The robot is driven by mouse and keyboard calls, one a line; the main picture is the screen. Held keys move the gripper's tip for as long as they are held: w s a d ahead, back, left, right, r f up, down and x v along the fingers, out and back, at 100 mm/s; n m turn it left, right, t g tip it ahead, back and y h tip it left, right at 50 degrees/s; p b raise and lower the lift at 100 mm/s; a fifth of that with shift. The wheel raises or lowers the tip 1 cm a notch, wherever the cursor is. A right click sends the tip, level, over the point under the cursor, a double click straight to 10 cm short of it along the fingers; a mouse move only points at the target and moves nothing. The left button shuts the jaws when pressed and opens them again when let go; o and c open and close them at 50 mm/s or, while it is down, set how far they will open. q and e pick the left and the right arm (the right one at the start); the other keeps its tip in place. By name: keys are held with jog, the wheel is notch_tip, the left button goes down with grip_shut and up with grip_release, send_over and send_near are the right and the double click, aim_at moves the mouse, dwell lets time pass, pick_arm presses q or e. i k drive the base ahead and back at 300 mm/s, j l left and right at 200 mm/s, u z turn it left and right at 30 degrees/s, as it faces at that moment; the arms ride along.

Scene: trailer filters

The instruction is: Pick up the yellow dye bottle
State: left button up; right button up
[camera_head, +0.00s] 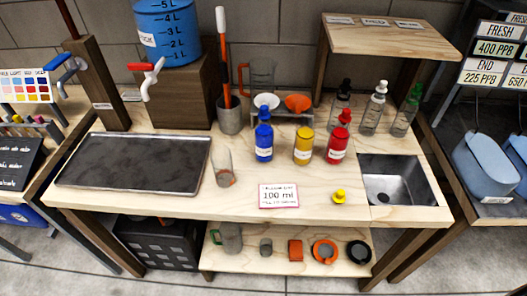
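The yellow dye bottle (303,147) stands upright on the wooden bench (240,200), between the blue bottle (264,141) and the red bottle (338,145). It has a white label and no tall cap like its neighbours. A small yellow cap (339,197) lies on the bench in front of it, near the sink. Neither of my grippers shows in the head view, and nothing is touching the yellow bottle.
A sink (400,186) is at the right and a dark tray (133,162) at the left. A clear glass (223,169) and a "100 ml" card (279,196) are nearby.

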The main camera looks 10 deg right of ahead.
aim_at(305, 137)
jog(key=i+j+z, duration=0.2)
jog(key=j, duration=0.25)
jog(key=j+z, duration=0.25)
jog(key=j, duration=0.25)
jog(key=j+z, duration=0.2)
jog(key=j, duration=0.3)
jog(key=i, duration=0.05)
